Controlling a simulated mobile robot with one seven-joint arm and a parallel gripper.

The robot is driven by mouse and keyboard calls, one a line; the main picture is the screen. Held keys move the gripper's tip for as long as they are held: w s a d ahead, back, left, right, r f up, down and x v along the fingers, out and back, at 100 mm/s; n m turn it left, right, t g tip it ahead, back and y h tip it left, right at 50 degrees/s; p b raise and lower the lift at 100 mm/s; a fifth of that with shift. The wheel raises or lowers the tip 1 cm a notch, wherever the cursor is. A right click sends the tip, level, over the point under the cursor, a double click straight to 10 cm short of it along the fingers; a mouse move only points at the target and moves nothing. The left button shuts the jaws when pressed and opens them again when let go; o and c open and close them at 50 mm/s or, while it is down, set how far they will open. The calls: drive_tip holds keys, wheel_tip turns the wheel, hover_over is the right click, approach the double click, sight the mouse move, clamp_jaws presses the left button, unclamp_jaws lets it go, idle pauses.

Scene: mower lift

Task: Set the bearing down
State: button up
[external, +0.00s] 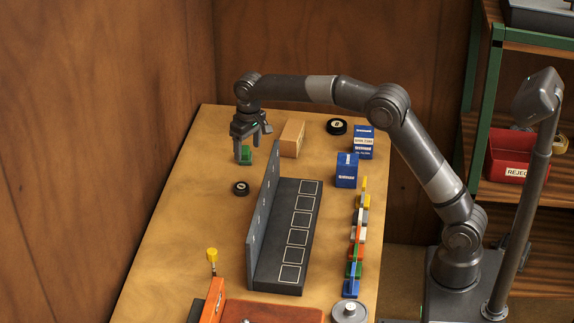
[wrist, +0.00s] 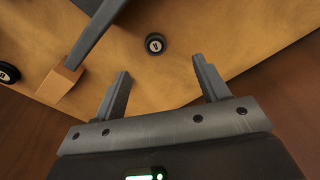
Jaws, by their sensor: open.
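A small black bearing (external: 241,188) with a pale centre mark lies flat on the bench, left of the grey upright panel. It also shows in the wrist view (wrist: 155,43), beyond the fingertips and roughly between their lines. My gripper (external: 250,147) is open above the far left part of the bench, behind the bearing and apart from it. In the wrist view the fingers (wrist: 160,70) are spread with nothing held between them. A second, larger black round part (external: 337,127) lies at the back of the bench and shows at the left edge of the wrist view (wrist: 8,74).
A grey upright panel (external: 262,205) borders a dark tray (external: 309,237) with several outlined squares. A tan block (external: 292,138) and two blue boxes (external: 346,170) stand behind. Several coloured pieces (external: 355,245) line the right.

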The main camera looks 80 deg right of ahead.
drive_tip(key=s+a+r+n+t, duration=0.1)
drive_tip(key=s+a+r, duration=0.5)
drive_tip(key=s, duration=0.4)
drive_tip(key=s+a+r+n+t, duration=0.2)
drive_tip(key=s+a+r, duration=0.4)
drive_tip(key=s, duration=0.5)
drive_tip(key=s+a+f+n+t, duration=0.1)
drive_tip(key=s+a+f, duration=0.2)
drive_tip(key=s, duration=0.7)
drive_tip(key=s+a+f+n+t, duration=0.1)
drive_tip(key=s+a+f, duration=0.2)
drive_tip(key=s, duration=0.7)
drive_tip(key=shift+a+f+n, duration=0.3)
drive_tip(key=shift+a+f, duration=0.1)
drive_tip(key=shift+f, duration=0.25)
drive_tip(key=shift+s, duration=0.1)
